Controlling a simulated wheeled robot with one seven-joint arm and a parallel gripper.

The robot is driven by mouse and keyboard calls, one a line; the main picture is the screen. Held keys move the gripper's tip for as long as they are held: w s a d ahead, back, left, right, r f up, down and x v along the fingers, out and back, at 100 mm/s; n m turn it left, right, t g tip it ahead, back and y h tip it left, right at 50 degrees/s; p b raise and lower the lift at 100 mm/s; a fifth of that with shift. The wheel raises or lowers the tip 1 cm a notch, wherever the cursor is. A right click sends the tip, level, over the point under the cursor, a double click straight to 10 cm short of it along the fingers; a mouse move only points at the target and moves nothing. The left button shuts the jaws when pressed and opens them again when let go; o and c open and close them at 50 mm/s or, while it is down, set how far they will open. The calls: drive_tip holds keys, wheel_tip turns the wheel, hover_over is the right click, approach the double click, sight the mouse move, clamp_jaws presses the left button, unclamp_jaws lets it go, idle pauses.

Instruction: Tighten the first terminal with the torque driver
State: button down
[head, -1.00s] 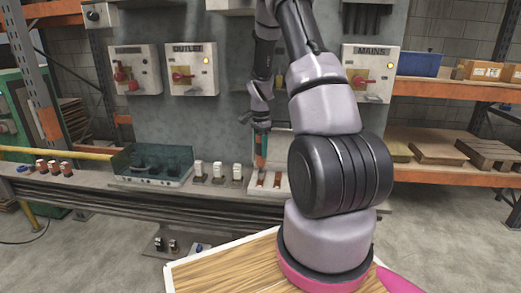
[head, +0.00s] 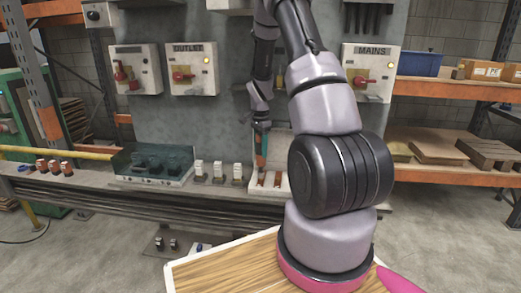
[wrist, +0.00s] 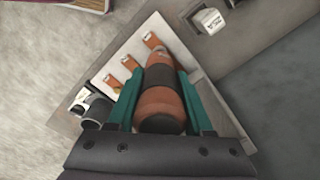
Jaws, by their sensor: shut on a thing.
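The torque driver (wrist: 160,108), with an orange and black handle, is between the teal fingers of my gripper (wrist: 165,112) in the wrist view. My gripper (head: 262,128) is shut on it and holds it roughly upright over the white terminal tray (head: 284,187) in the head view. Copper-coloured terminals (wrist: 130,62) stand in a row in the tray. The far one (wrist: 153,40) is just beyond the driver's far end. The driver's tip is hidden, so I cannot tell whether it touches a terminal.
White-capped parts (head: 199,169) stand left of the tray on the bench. A white-labelled block (wrist: 209,20) is near the tray.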

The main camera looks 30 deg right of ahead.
drive_tip(key=shift+f, duration=0.8)
idle(1.9)
drive_tip(key=shift+r, duration=0.15)
